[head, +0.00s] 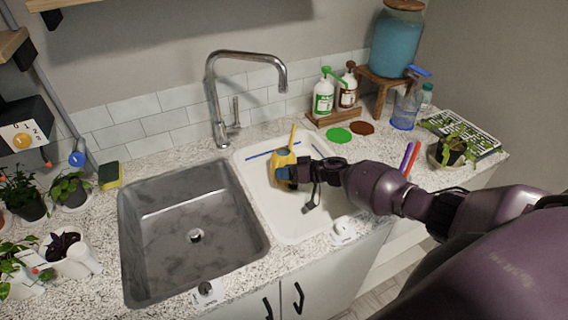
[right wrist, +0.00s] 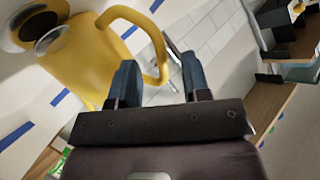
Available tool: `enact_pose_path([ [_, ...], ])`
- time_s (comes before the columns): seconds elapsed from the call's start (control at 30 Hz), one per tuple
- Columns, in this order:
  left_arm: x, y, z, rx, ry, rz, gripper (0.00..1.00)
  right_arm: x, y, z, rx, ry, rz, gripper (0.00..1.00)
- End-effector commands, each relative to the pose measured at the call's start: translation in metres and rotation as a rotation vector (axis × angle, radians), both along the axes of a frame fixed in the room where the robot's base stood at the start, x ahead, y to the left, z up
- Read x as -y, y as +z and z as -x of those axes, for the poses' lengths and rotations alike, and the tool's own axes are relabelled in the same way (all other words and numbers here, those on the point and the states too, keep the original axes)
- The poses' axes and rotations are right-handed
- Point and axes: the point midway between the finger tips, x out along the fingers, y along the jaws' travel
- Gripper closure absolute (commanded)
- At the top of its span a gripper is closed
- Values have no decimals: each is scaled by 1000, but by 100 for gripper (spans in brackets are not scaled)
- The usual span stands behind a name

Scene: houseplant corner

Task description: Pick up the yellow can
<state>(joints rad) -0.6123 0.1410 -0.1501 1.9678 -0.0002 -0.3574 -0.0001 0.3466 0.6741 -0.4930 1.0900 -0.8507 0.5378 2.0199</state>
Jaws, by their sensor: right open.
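The yellow can (head: 281,157) is a small watering can with a thin part sticking up. It stands in the white basin (head: 262,196) to the right of the metal sink. My right gripper (head: 285,175) is at the can's near side and hides part of it. In the right wrist view, the can (right wrist: 85,55) fills the upper left, and its curved handle (right wrist: 158,65) shows between the two blue fingertips (right wrist: 160,78). The fingers are apart; I cannot tell whether either touches the handle. My left gripper is not in view.
The grey sink (head: 190,230) and tall faucet (head: 215,95) are left of the basin. Soap bottles (head: 323,98) stand behind it. Potted plants (head: 68,188) crowd the left counter. Markers (head: 410,158) and a potted plant (head: 450,152) are near my right arm.

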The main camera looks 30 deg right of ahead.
Motion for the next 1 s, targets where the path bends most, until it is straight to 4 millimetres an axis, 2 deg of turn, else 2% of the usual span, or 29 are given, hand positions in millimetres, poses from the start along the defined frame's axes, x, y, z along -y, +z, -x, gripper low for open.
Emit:
enact_pose_path([
  [0.23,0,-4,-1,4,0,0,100,-20,-10,-24,1,-1,-2,56],
  [0.57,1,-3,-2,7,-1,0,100,-23,-11,-27,1,0,-1,56],
  [0.83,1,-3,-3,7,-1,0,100,-23,-11,-27,1,0,-1,98],
  [1.0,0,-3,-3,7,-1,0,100,-23,-11,-27,1,0,-1,100],
])
